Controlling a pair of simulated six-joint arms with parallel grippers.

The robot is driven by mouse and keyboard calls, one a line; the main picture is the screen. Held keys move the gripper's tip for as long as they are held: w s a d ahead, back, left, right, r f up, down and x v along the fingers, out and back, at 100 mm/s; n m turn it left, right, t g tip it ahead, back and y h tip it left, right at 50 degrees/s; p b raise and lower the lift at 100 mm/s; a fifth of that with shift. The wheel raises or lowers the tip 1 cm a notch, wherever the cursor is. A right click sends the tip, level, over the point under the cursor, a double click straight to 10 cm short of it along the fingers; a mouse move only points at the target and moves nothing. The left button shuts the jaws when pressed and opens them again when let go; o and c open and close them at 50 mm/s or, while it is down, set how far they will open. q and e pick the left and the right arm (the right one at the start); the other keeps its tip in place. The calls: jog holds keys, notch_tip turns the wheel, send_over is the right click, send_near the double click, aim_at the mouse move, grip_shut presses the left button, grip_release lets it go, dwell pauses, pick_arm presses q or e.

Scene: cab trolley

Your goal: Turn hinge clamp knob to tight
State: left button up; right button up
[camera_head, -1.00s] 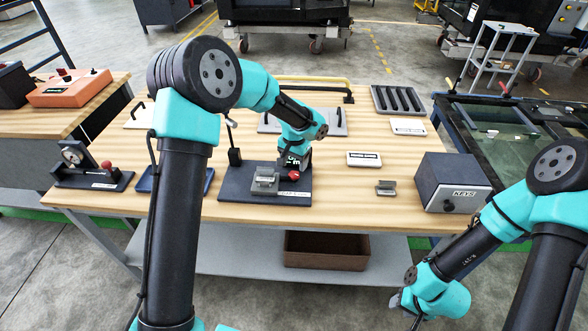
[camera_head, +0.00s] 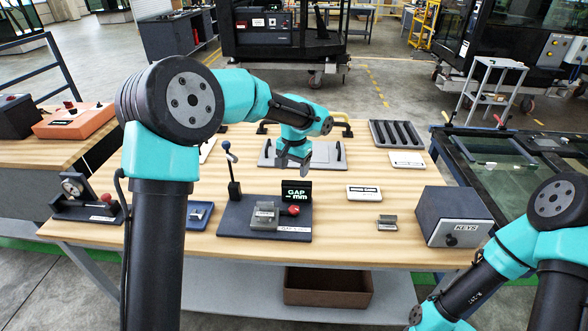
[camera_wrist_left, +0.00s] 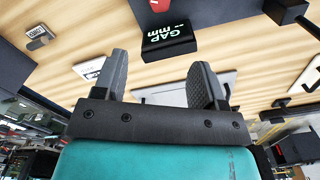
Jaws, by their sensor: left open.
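A dark fixture board (camera_head: 240,226) lies at the front middle of the bench. It carries a grey metal hinge block (camera_head: 264,214), a red knob (camera_head: 294,210) to its right, a black display (camera_head: 297,192) reading "GAP – mm", and an upright lever (camera_head: 232,172) with a round tip. I cannot tell the knob's setting; the label is too small to read. My left gripper (camera_head: 293,162) is open and empty above the bench, behind the display. In the left wrist view its fingers (camera_wrist_left: 162,85) are apart, with the display (camera_wrist_left: 168,36) and red knob (camera_wrist_left: 158,4) beyond.
A grey plate with handles (camera_head: 325,154) lies behind the left gripper. A white label card (camera_head: 364,192), a small metal block (camera_head: 387,222) and a KEYS box (camera_head: 453,216) stand right of the board. A blue tray (camera_head: 199,214) is at its left. Bare wood lies between.

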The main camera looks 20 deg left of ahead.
aim_at(293, 209)
pick_arm(q)
jog(key=shift+s, duration=0.25)
jog(key=shift+f, duration=0.1)
notch_tip(293, 209, down, 17)
jog(key=shift+f, duration=0.15)
dwell(0.7)
jog(key=shift+c, duration=0.5)
jog(key=c, duration=0.8)
